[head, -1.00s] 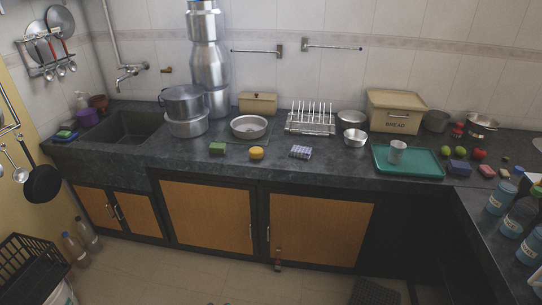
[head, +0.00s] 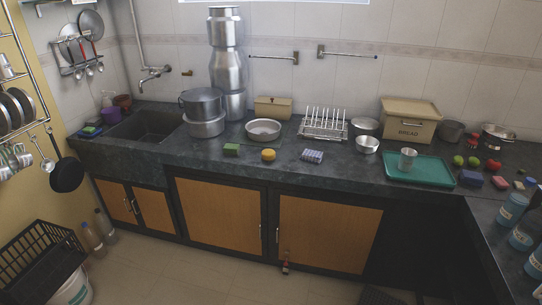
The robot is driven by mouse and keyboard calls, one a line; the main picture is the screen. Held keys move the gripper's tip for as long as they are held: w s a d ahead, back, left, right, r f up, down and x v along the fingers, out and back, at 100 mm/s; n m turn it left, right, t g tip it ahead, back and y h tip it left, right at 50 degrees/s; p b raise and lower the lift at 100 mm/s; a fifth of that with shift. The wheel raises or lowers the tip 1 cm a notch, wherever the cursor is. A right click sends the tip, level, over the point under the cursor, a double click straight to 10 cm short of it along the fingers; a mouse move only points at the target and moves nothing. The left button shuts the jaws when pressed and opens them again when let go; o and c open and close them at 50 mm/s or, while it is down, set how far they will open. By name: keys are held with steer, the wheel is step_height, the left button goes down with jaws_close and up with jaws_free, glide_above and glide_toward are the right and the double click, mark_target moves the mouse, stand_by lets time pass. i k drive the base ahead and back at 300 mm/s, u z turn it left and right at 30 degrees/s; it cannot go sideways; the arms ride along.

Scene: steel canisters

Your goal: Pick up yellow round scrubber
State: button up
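The yellow round scrubber (head: 268,155) lies on the dark stone counter (head: 225,172), near its front edge. Nothing covers the scrubber. My gripper is not in the head view.
A sink (head: 146,128) is at the left, with stacked steel pots (head: 204,127) beside it. A plate rack (head: 324,126) and a green tray (head: 420,169) stand to the right. Below are wooden cabinet doors (head: 218,213).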

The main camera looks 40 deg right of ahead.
mark_target(268, 155)
steer(key=u, duration=0.1)
steer(key=i, duration=0.95)
steer(key=z, duration=0.1)
